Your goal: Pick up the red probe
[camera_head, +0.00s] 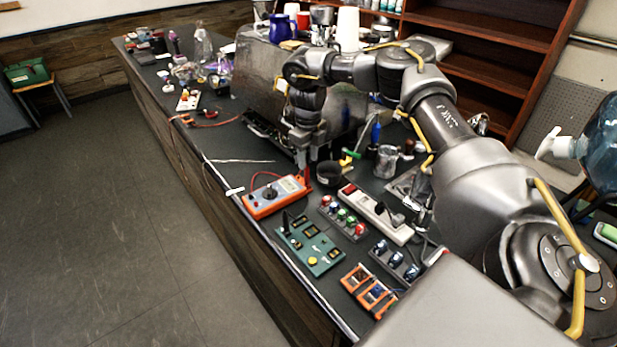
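The red probe (307,177) stands roughly upright at the right end of the orange multimeter (264,205). A red lead curves over the multimeter's back edge. The multimeter has a pale face and a dark dial and lies on the dark counter. My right gripper (306,160) points down directly above the red probe, its fingertips at or very near the probe's top. The fingers are small and dark here, so I cannot tell whether they are open or touching the probe. My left gripper is not in view.
A green circuit board (309,244), a button box (343,219), a white power strip (377,213) and orange modules (368,291) crowd the near counter. A dark round cup (329,173) stands just right of the probe. A large metal brewer (258,80) stands behind my gripper.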

